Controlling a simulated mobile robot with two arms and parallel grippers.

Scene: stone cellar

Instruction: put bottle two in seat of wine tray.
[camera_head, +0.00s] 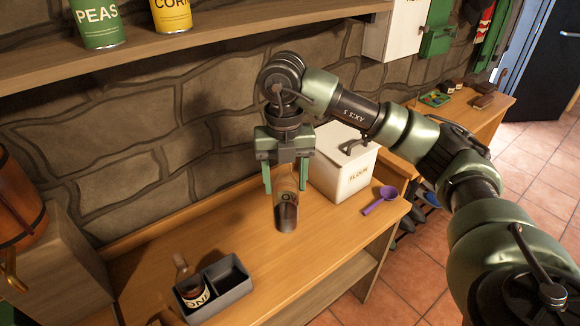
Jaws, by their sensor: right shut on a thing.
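My right gripper (286,183) points down over the table, its two green fingers on either side of a dark cylinder with a pale label, which I take as bottle two (287,214). Only part of the label lettering shows, an "O" among it. Its top is hidden by the gripper, and I cannot tell whether its base touches the table. The grey wine tray (222,300) stands in front and to the left, with two seats. Its left seat holds a bottle (191,291) labelled "ONE"; its right seat is empty. My left gripper is not in view.
A white flour box (341,174) stands close to the right of the gripper, with a purple scoop (380,201) beside it. A shelf with cans (97,20) runs above along the stone wall. A wooden barrel (18,205) stands at far left. Bare table (200,240) lies behind the tray.

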